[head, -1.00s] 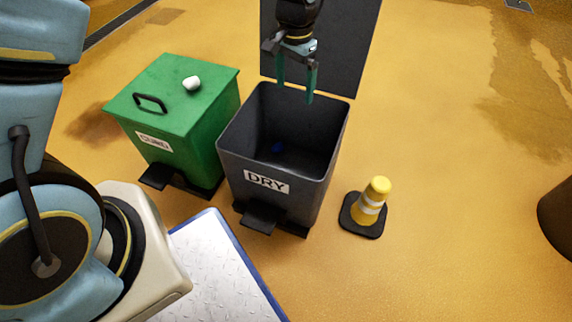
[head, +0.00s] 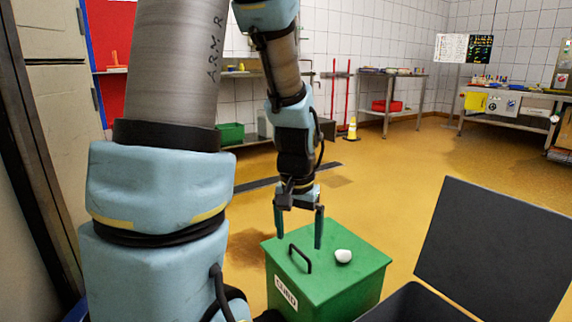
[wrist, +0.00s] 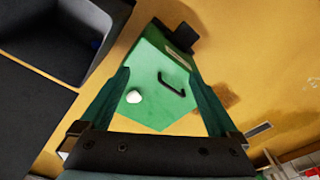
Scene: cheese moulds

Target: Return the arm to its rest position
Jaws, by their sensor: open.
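My gripper (head: 299,228) is open and empty, its two green fingers pointing down. In the head view it appears above or behind the green bin (head: 335,284), near the bin's black handle; it looks apart from the lid. In the wrist view the shut green lid (wrist: 152,84) shows between the open fingers (wrist: 163,88). A small white lump (head: 343,256) lies on the lid and also shows in the wrist view (wrist: 134,96).
The dark grey bin (head: 412,304) stands right of the green one with its lid (head: 489,245) raised. Open yellow floor (head: 420,150) lies between.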

